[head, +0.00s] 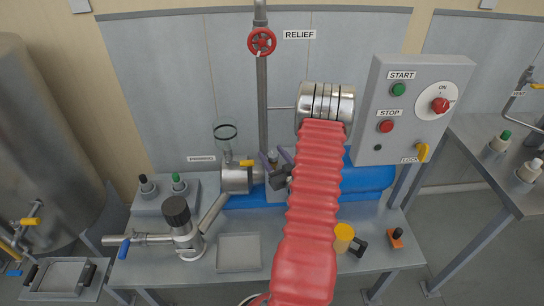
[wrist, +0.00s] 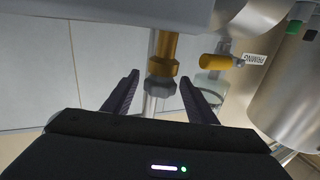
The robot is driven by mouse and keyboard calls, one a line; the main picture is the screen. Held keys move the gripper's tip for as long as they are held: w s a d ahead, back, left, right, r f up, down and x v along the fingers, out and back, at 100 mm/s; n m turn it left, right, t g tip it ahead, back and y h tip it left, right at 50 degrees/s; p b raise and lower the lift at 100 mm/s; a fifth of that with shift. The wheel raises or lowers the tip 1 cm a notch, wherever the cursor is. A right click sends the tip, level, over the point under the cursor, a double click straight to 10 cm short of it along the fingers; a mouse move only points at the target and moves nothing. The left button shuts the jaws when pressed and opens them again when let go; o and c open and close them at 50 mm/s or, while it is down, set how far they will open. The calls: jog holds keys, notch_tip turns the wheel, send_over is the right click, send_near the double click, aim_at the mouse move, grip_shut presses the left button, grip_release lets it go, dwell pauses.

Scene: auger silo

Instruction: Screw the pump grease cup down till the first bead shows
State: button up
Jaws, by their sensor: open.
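In the wrist view a brass fitting with a grey lobed cap (wrist: 160,85), which looks like the pump grease cup, stands between the two dark fingers of my gripper (wrist: 158,92). The fingers are open, with a gap on each side of the cap, and I see no contact. In the head view my gripper (head: 275,160) is at the pump (head: 237,179), beside its shaft end. There the cup is mostly hidden by the fingers and my red-sleeved arm. I can make out no grease bead.
A yellow-handled valve (head: 246,163) and a clear priming cup (head: 226,132) stand left of the gripper. A vertical pipe with the red relief wheel (head: 262,41) rises behind. The control box (head: 415,110) is at right. A bare tray (head: 239,252) lies in front.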

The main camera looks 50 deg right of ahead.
jog(key=shift+c, duration=0.3)
jog(key=c, duration=0.9)
jog(key=shift+a, duration=0.25)
jog(key=shift+c, duration=0.5)
jog(key=shift+d, duration=0.2)
jog(key=shift+m+g+h, duration=0.4)
jog(key=shift+m+h, duration=0.1)
jog(key=shift+h, duration=0.2)
jog(key=shift+m+g+h, duration=0.9)
jog(key=shift+m+h, duration=0.1)
jog(key=shift+h, duration=0.2)
jog(key=shift+m+g+h, duration=2)
jog(key=shift+m+g, duration=0.1)
jog(key=shift+g, duration=0.5)
jog(key=shift+d+m+g+h, duration=0.1)
jog(key=shift+m+g+h, duration=0.4)
jog(key=shift+m+g, duration=0.95)
jog(key=shift+d+m+g+h, duration=0.1)
jog(key=shift+m+g+h, duration=0.6)
jog(key=shift+g, duration=1.35)
jog(key=shift+s+m+g+y, duration=0.2)
jog(key=shift+m+g+y, duration=0.1)
jog(key=shift+m+g, duration=1.6)
